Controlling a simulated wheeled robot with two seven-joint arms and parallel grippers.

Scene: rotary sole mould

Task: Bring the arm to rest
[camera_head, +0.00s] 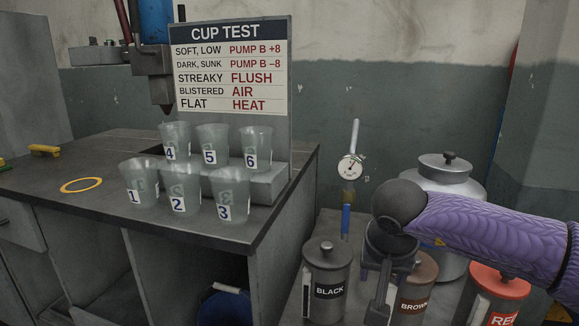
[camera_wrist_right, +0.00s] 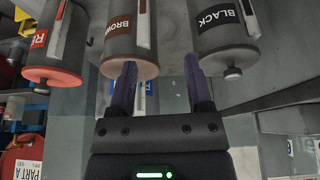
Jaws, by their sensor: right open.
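My right arm (camera_head: 490,232) in its purple sleeve reaches in from the right in the head view, and its wrist hangs down in front of the canisters. The gripper's fingertips are not clear there. In the right wrist view my right gripper (camera_wrist_right: 159,66) is open, with two purple fingers apart and nothing between them. The fingers point towards the brown-labelled canister (camera_wrist_right: 131,32) and the black-labelled canister (camera_wrist_right: 222,38). I cannot tell whether they touch anything. My left gripper is not in view.
The black canister (camera_head: 327,270), brown canister (camera_head: 418,285) and red canister (camera_head: 497,290) stand close around my wrist. A lidded metal pot (camera_head: 447,178) and a dial gauge (camera_head: 350,168) stand behind. Numbered cups (camera_head: 231,195) stand on the bench (camera_head: 100,215) at left, before a cup test sign (camera_head: 230,65).

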